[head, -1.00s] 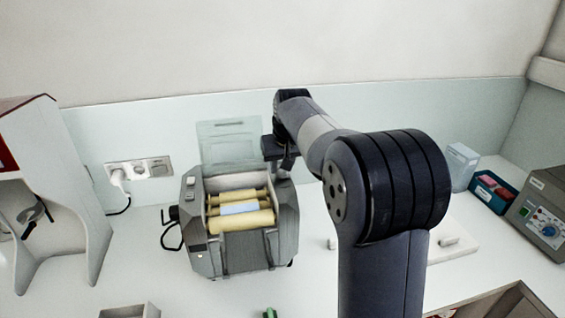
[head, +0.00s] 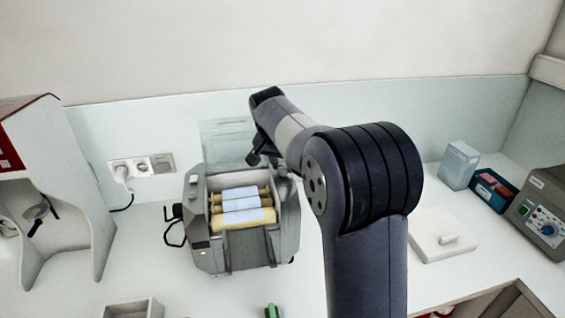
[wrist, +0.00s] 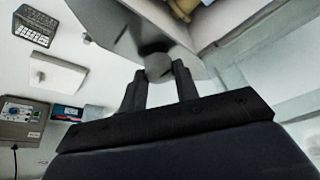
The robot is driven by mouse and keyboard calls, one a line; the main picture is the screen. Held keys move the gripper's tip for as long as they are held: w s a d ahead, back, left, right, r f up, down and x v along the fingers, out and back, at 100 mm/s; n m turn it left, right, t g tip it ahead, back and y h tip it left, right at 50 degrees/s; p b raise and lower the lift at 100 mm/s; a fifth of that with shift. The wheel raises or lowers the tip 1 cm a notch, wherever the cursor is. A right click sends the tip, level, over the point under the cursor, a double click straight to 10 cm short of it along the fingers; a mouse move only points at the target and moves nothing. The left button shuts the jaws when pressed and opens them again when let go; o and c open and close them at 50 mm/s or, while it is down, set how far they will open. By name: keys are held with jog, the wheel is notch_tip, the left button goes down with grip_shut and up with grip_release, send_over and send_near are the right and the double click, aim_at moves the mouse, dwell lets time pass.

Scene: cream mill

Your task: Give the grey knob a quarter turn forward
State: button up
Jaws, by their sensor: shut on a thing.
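The cream mill (head: 208,245) is a grey machine on the counter with several yellowish rollers (head: 235,217) across its top. Light blue patches show on the rollers. The grey knob (wrist: 158,66) is on the mill's right side, a rounded piece between my fingers in the wrist view. My gripper (wrist: 158,78) is shut on it, one finger on each side. In the head view my gripper (head: 268,160) is at the mill's back right corner, and my arm partly hides the contact there.
A clear panel (head: 226,142) stands behind the mill. A wall socket (head: 140,166) and cable are to its left, beside a white stand (head: 65,200). At right are a white plate (head: 430,245), a pale box (head: 459,165) and a grey instrument (head: 545,220). A small tray (head: 130,308) lies in front.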

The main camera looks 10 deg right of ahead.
dwell(0.4)
jog(key=o, duration=1)
jog(key=shift+c, duration=0.2)
jog(key=shift+r, duration=0.1)
jog(key=b+v, duration=0.1)
jog(key=v, duration=0.9)
jog(key=shift+s+r+b, duration=0.2)
jog(key=shift+r+b, duration=0.05)
jog(key=shift+b, duration=0.05)
jog(key=shift+a, duration=0.15)
jog(key=shift+o, duration=0.8)
